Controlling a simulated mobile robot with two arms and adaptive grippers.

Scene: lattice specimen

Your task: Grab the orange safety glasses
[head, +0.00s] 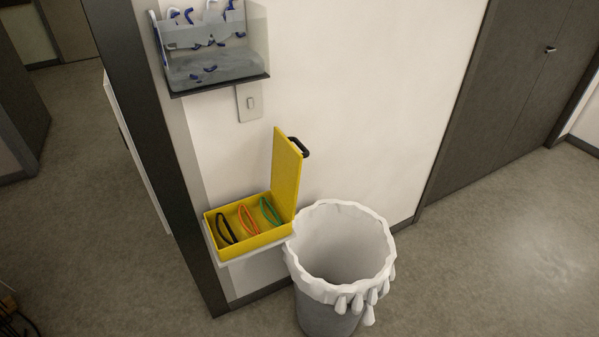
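The orange safety glasses (248,220) lie in the middle of an open yellow case (251,240). Black glasses (227,228) lie to their left and green glasses (270,211) to their right in the same case. The yellow lid (287,172) stands up on the case's right side, with a black handle (299,147). Neither of my grippers shows in the head view.
The case sits on a small light shelf (226,262) at the wall. A lined waste bin (341,250) stands on the floor just right of it. A clear wall holder (214,68) with blue-and-white items hangs above. The floor at right is clear.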

